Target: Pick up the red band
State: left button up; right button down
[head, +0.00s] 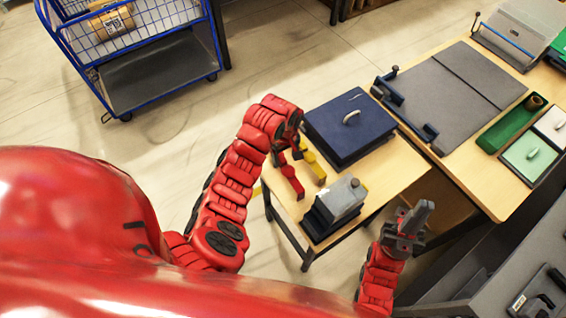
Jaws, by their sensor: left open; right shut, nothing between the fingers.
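The red band (291,181) lies on the small wooden table (395,172), near its left edge. A yellow band (314,168) lies just to its right. My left gripper (289,153) points down over the table at the upper ends of the two bands. It is open; its fingers are small and partly hidden by my wrist, and I cannot tell whether they touch the red band. My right gripper (413,218) is shut and empty, off the table's front right corner.
A dark blue box (350,126) with a handle stands behind the bands. A grey block on a black base (337,205) stands to their front right. A larger table (487,190) at right carries a grey board (440,95) and green tray (510,125). A blue-framed cart (150,75) stands back left.

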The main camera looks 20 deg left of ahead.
aim_at(284, 161)
pick_arm(q)
jog(key=shift+w+a+f+p, duration=0.15)
jog(key=shift+f+p, duration=0.2)
jog(key=shift+f, duration=0.55)
jog(key=shift+s+a+f+p, duration=0.1)
jog(key=shift+f+p, duration=0.2)
jog(key=shift+f, duration=0.55)
jog(key=shift+c, duration=0.3)
grip_shut()
